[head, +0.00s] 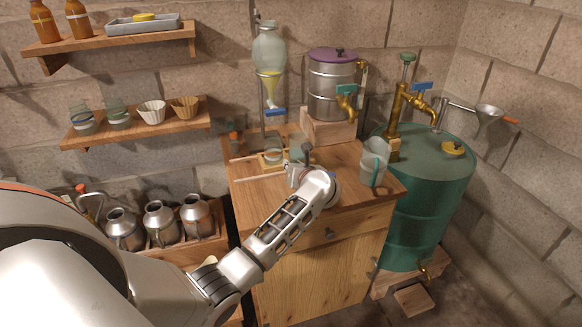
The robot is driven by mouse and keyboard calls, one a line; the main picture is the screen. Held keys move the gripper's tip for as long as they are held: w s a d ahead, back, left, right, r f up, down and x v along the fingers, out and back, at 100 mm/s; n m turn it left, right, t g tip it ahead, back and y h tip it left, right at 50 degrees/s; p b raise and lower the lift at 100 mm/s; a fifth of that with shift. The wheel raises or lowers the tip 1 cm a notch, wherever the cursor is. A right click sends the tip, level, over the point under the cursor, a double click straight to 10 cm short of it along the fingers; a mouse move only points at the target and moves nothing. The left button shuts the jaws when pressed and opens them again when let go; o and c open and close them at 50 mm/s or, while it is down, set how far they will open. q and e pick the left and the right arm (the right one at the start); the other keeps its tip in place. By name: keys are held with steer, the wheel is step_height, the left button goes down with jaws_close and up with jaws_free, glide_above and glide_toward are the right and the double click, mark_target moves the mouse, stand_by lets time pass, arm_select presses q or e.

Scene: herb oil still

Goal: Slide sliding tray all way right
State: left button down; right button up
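The small light wooden sliding tray (265,164) sits on thin rails on top of the wooden cabinet (335,207). A small glass jar (273,155) appears to stand on it. My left gripper (297,168) is low over the cabinet top, close to the right side of the tray. My own wrist and the small size of the view hide its fingertips. I cannot tell whether it is open or shut, or whether it touches the tray. My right gripper is not in view.
A glass separator (269,50) on a stand rises behind the tray. A steel pot (331,85) with a brass tap stands on a wooden block at the back right. A clear pitcher (374,162) is at the cabinet's right edge, beside a green drum (432,195). Metal cans (160,222) stand left.

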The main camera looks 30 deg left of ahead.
arm_select(q)
steer(key=c, duration=1.8)
jaws_free()
steer(key=shift+w+d+r, duration=0.15)
steer(key=shift+w+r, duration=0.05)
steer(key=shift+r, duration=0.05)
steer(key=shift+c, duration=0.2)
steer(key=shift+o, duration=0.3)
steer(key=shift+f, duration=0.15)
steer(key=shift+s+d, duration=0.35)
steer(key=shift+d, duration=0.1)
steer(key=v, duration=1.1)
steer(key=shift+a+r, duration=0.1)
steer(key=shift+r, duration=0.15)
